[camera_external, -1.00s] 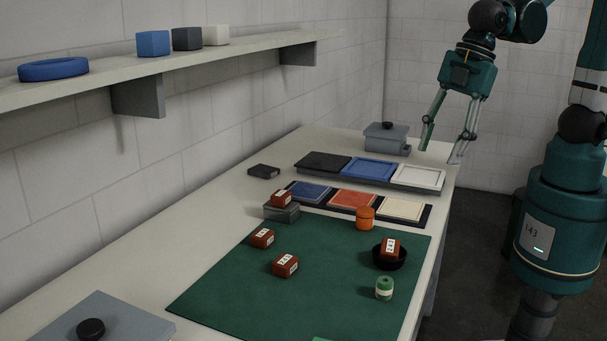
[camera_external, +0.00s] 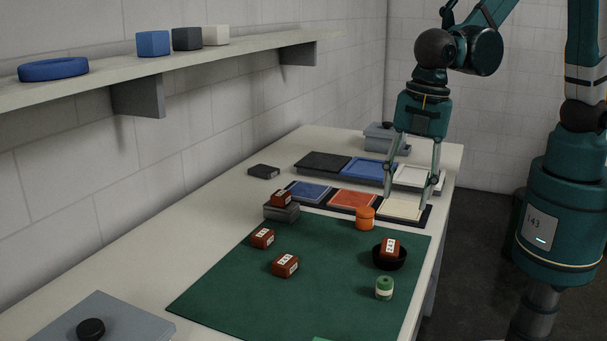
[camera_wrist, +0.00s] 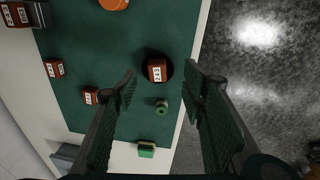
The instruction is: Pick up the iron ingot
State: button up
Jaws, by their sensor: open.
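Several red-brown blocks with white labels are in view; the labels are too small to read, so I cannot tell which is the iron ingot. One block (camera_external: 390,247) sits in a black bowl (camera_external: 389,263); it also shows in the wrist view (camera_wrist: 157,71). Two blocks lie on the green mat, one nearer the wall (camera_external: 262,238) and one in front (camera_external: 285,265). Another block (camera_external: 281,198) rests on a grey box (camera_external: 281,213). My gripper (camera_external: 407,199) is open and empty, above the far trays. In the wrist view the bowl lies between the fingers, below them.
An orange round container (camera_external: 365,218) and a green-and-white cylinder (camera_external: 384,288) stand near the bowl. Trays with blue, red and cream squares (camera_external: 353,200) lie beyond the mat (camera_external: 230,290). A dark flat block (camera_external: 263,171) lies near the wall. A shelf (camera_external: 240,55) runs along the wall.

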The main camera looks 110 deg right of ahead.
aim_at(392, 240)
jog(key=shift+w+a+f+n+g+p, duration=0.15)
jog(key=shift+w+f+n+g+p, duration=0.1)
jog(key=shift+w+f, duration=0.45)
jog(key=shift+w+a+f+n+g+p, duration=0.15)
jog(key=shift+w+f+n, duration=0.15)
jog(key=shift+f, duration=0.6)
jog(key=shift+f, duration=0.1)
jog(key=shift+w+d+f, duration=0.1)
jog(key=shift+f, duration=1.05)
jog(key=shift+f, duration=0.1)
jog(key=shift+w+d+f, duration=0.1)
jog(key=shift+d+f, duration=0.05)
jog(key=shift+f, duration=1.1)
jog(key=shift+w+d+f, duration=0.1)
jog(key=shift+d+f, duration=0.05)
jog(key=shift+f, duration=1.1)
jog(key=shift+c, duration=0.3)
jog(key=c, duration=1.2)
jog(key=shift+r, duration=0.15)
jog(key=shift+c, duration=0.2)
